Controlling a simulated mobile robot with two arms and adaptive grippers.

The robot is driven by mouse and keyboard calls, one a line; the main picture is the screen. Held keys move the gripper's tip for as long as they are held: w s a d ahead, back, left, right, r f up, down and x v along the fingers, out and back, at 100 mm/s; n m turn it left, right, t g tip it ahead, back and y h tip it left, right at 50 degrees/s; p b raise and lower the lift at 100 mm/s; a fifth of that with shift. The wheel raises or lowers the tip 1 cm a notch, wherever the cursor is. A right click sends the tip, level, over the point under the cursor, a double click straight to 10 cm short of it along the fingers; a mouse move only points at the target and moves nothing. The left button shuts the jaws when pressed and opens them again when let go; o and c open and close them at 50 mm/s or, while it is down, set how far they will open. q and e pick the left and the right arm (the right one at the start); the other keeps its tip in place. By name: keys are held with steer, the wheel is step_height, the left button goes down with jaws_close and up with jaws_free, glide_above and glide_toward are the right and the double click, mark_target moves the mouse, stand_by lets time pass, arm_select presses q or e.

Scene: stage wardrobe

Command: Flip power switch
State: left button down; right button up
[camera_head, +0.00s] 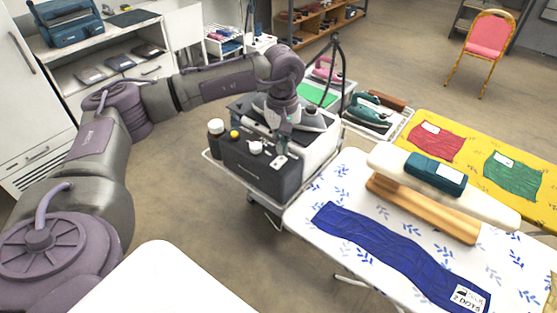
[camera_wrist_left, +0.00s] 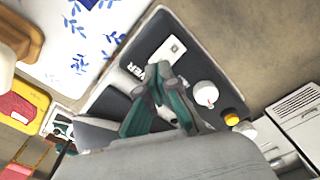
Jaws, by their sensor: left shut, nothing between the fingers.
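The power switch (camera_head: 280,161) is a small white plate on the sloped front panel of a dark grey steam station (camera_head: 262,174). It also shows in the left wrist view (camera_wrist_left: 172,49), beside a partly covered "POWER" label. My left gripper (camera_head: 284,143), with teal fingers, is shut and empty, just above and behind the switch. In the left wrist view the fingertips (camera_wrist_left: 158,76) come together over the label, close to the plate. I cannot tell whether they touch the panel. My right gripper is not in view.
A white knob (camera_head: 255,148) and a yellow button (camera_head: 234,134) sit left of the switch. A dark bottle (camera_head: 215,140) stands on the cart's left edge. An iron (camera_head: 305,117) rests behind my gripper. An ironing board (camera_head: 345,215) with blue fabric stands at right.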

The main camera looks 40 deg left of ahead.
mark_target(282, 158)
arm_select(q)
steer(key=shift+f+b, duration=1)
steer(key=shift+f, duration=0.2)
stand_by(0.5)
steer(key=shift+r, duration=0.2)
steer(key=shift+r+p, duration=2.05)
steer(key=shift+r, duration=1.3)
